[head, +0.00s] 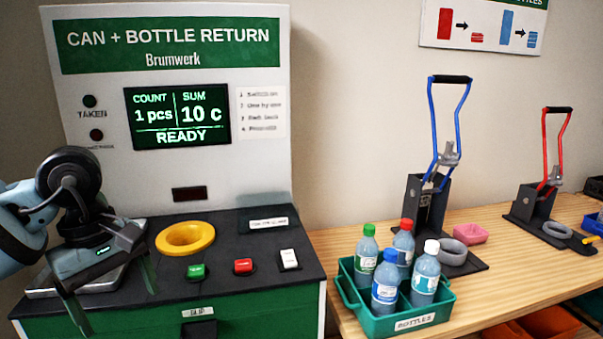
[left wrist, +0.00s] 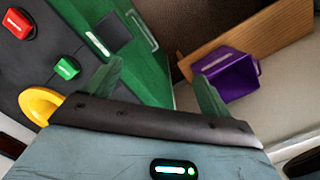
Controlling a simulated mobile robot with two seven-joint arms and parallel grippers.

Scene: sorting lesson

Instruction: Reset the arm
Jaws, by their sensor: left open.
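My left gripper (head: 118,300) is at the left end of the return machine's dark counter, in front of the machine's upright panel. Its two green fingers are spread apart and point down, with nothing between them. In the left wrist view the open fingers (left wrist: 158,80) show with the counter's green front beyond them. My left arm comes in from the left edge of the head view. My right gripper is in neither view.
The machine (head: 270,120) reads 1 pcs, 10 c, READY. A yellow ring (head: 185,238), green button (head: 196,271), red button (head: 243,266) and white switch (head: 289,259) sit on its counter. A teal crate (head: 348,290) holds several bottles. A purple bin (left wrist: 228,75) is low down.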

